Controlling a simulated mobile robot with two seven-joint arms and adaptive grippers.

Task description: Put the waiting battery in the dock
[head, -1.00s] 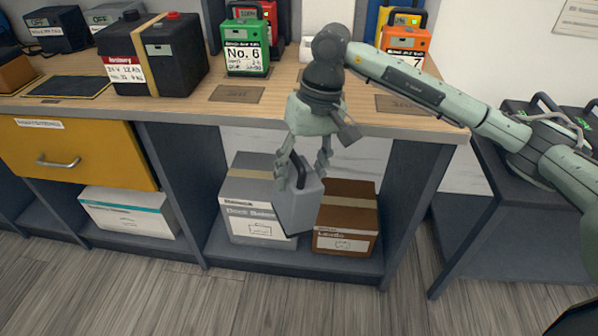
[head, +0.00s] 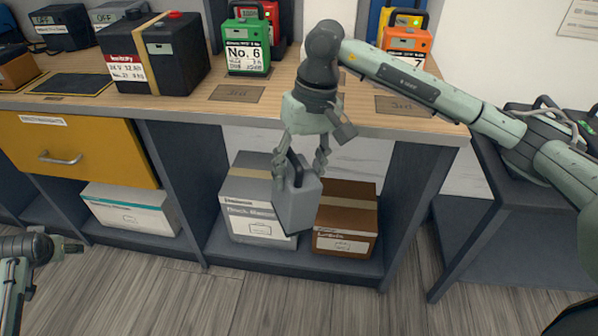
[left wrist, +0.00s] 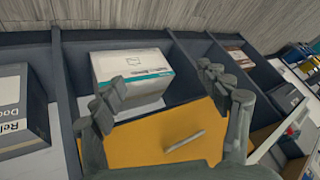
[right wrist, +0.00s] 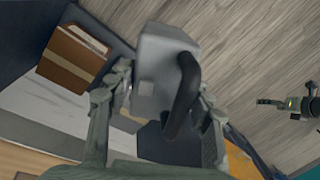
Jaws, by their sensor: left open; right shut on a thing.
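A grey block with a dark carry handle, which looks like a battery (head: 297,207), hangs from my right gripper (head: 301,163) in front of the bench's lower shelf. The fingers are shut on it near its handle; it also shows in the right wrist view (right wrist: 160,60), with the handle (right wrist: 184,95) toward the camera. My left gripper (left wrist: 160,92) is open and empty, facing the yellow drawer (left wrist: 175,135). Green battery No. 6 (head: 246,45) and orange battery 7 (head: 405,42) stand on the bench, with coloured units behind them. I cannot tell which is the dock.
Plates marked 3rd (head: 237,93) lie on the bench top (head: 300,103). A large black strapped battery (head: 155,58) stands left. A grey box (head: 245,185) and brown box (head: 346,215) fill the shelf behind the held block. A dark side table (head: 500,200) is at right.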

